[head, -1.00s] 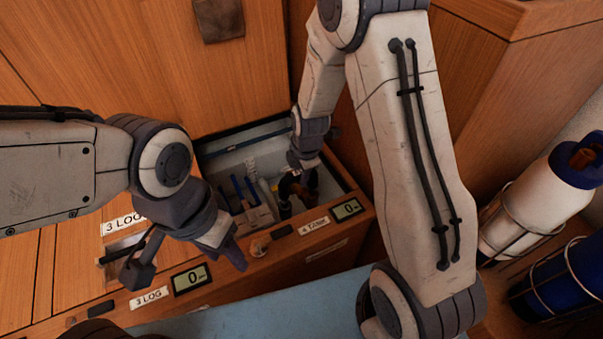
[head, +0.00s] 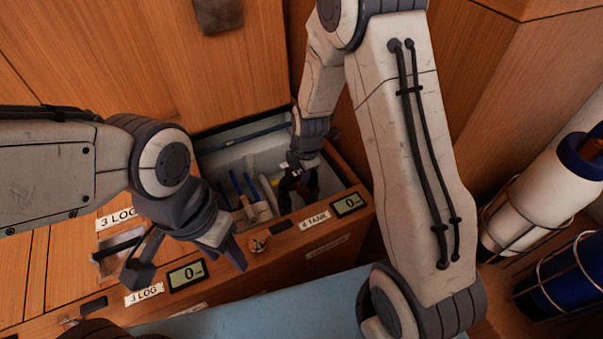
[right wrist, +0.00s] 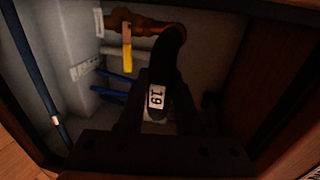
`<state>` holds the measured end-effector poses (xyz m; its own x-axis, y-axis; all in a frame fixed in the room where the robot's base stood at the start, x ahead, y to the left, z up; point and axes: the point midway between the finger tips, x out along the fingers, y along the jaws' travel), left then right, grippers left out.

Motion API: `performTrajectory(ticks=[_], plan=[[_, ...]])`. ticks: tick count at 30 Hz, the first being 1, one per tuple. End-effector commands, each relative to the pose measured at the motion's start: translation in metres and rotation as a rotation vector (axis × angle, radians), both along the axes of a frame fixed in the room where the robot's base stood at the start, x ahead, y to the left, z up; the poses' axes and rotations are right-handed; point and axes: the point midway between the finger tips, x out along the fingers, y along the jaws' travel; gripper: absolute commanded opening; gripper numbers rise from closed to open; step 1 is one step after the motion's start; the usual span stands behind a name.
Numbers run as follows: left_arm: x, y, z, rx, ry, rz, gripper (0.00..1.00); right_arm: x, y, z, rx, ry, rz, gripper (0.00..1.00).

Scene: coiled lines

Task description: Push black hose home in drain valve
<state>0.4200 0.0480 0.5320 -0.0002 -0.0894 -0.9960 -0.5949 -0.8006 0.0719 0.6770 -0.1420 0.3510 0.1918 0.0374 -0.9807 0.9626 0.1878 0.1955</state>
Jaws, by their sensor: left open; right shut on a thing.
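The bend is dark, so I cannot tell how deep the hose sits in the valve. In the head view my right gripper (head: 297,185) is down inside the open locker, and the hose is hard to make out there. My left gripper (head: 232,252) is open and empty over the locker's front ledge.
The locker's wooden walls (head: 345,170) close in around my right gripper. Blue pipes (right wrist: 112,88) and a long dark-blue line (right wrist: 35,75) run to its left. Labels and small displays (head: 187,275) line the ledge. Strapped bottles (head: 530,205) stand at the right.

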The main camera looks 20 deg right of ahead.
Motion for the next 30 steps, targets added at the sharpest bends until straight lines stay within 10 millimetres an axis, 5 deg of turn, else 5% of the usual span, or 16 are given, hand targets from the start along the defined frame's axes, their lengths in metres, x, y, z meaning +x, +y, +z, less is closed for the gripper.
performTrajectory(ticks=[26, 27, 30], plan=[[0.0, 0.0, -0.016, 0.0, 0.0, 0.0, 0.5, 0.0, 0.0, -0.017, 0.0, 0.001, 0.0, 0.0], [0.0, 0.0, -0.016, 0.0, 0.0, 0.0, 0.5, 0.0, 0.0, -0.017, 0.0, 0.001, 0.0, 0.41], [0.0, 0.0, -0.016, 0.0, 0.0, 0.0, 0.5, 0.0, 0.0, -0.017, 0.0, 0.001, 0.0, 0.69]])
